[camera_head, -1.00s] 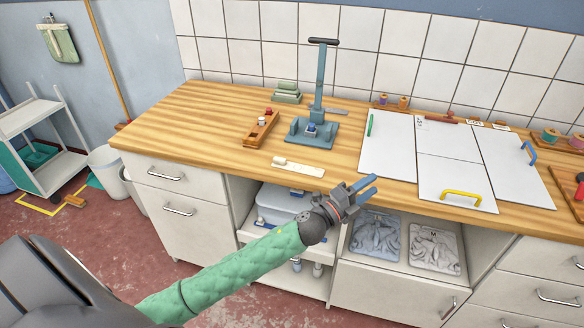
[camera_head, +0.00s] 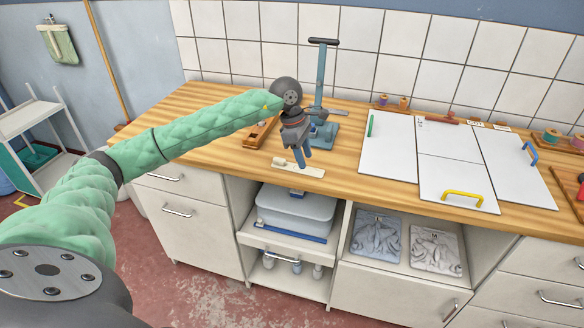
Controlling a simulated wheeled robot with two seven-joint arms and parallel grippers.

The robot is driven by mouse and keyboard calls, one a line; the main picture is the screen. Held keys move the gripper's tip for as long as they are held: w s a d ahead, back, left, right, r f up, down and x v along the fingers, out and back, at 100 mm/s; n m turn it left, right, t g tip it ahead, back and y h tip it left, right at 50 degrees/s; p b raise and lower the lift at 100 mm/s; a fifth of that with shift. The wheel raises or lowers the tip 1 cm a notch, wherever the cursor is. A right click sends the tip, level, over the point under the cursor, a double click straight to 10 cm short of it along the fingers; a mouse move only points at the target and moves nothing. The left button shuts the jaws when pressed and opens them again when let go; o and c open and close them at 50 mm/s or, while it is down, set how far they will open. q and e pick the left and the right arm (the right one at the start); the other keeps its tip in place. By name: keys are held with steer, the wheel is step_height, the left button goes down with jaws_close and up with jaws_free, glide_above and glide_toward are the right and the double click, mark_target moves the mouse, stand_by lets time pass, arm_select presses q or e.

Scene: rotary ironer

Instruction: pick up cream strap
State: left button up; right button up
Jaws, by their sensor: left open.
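The cream strap (camera_head: 311,171) lies flat on the wooden worktop near its front edge, with a small raised end at its left. My left gripper (camera_head: 301,160) is open and points down over the middle of the strap. The blue fingertips are at or just above the strap; I cannot tell whether they touch it. The fingers hide part of the strap. My right gripper is not in view.
A blue lever press (camera_head: 320,75) stands just behind my gripper, partly hidden by it. A wooden tray (camera_head: 259,133) lies behind my forearm. White boards (camera_head: 387,150) with a yellow handle (camera_head: 462,197) lie to the right. The worktop (camera_head: 345,165) between is clear.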

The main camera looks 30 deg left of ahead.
mark_target(280, 159)
arm_select(q)
steer(key=a+r+y, duration=0.1)
steer(key=a, duration=0.1)
steer(key=a+r+y, duration=0.1)
steer(key=a, duration=0.2)
steer(key=a+r+y, duration=0.1)
steer(key=a, duration=0.2)
steer(key=shift+a, duration=0.35)
steer(key=shift+f+p, duration=0.45)
steer(key=shift+f, duration=0.7)
steer(key=f+p, duration=0.1)
steer(key=f, duration=0.1)
steer(key=f+p, duration=0.1)
steer(key=f, duration=0.1)
steer(key=shift+w+d+f, duration=0.15)
steer(key=shift+w+f, duration=0.05)
steer(key=shift+f+p, duration=0.35)
steer(key=shift+f, duration=0.05)
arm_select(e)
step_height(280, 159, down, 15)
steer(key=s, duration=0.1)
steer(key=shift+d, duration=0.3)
arm_select(q)
steer(key=shift+c, duration=0.2)
jaws_close()
